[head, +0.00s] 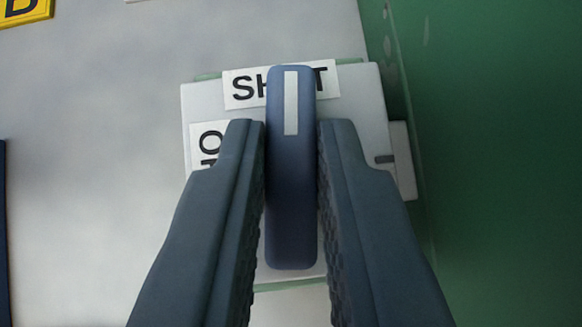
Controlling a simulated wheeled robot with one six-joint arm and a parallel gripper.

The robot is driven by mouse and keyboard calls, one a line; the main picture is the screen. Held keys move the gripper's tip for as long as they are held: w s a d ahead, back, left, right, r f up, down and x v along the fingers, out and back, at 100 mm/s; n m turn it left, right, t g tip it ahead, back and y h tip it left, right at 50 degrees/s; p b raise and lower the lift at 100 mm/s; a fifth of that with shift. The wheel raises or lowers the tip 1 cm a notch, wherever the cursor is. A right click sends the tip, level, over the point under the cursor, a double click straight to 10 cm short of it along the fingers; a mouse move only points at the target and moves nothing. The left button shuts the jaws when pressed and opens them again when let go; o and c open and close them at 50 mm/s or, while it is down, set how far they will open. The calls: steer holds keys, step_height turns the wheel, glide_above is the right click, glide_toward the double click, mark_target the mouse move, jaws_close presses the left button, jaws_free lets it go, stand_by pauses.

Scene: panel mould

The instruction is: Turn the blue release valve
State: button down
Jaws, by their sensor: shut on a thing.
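The blue release valve (291,205) is a long bar handle with a white stripe at its top end. It stands upright in the head view, its striped end over the "SHUT" label (242,90) and hiding some of its letters. A second label (208,142), at the left, shows an "O" and is partly hidden by my gripper. The handle sits on a pale square plate (365,95). My gripper (291,150) has one dark finger on each side of the handle and is shut on it.
A grey panel surface (90,170) spreads to the left. A green wall (500,150) stands close at the right. A small pale block (403,160) sticks out at the plate's right edge. A yellow label (22,10) is at the top left.

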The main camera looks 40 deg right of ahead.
steer(key=shift+n+t+y, duration=0.4)
steer(key=shift+n+y, duration=0.1)
steer(key=shift+n, duration=0.3)
steer(key=c, duration=1.4)
jaws_free()
steer(key=shift+s, duration=0.1)
steer(key=v, duration=1.7)
steer(key=shift+r, duration=0.2)
steer(key=shift+s, duration=0.1)
steer(key=s+a+r+n+t+y, duration=0.2)
steer(key=s+a+t, duration=0.3)
steer(key=s, duration=0.7)
steer(key=s+a+r+n+t+y, duration=0.2)
steer(key=s+a+n+t+y, duration=0.1)
steer(key=s+a, duration=0.6)
steer(key=s+n+t, duration=0.1)
steer(key=s, duration=0.2)
steer(key=shift+a+n+t, duration=0.2)
steer(key=shift+n+t, duration=0.1)
steer(key=shift+t, duration=0.1)
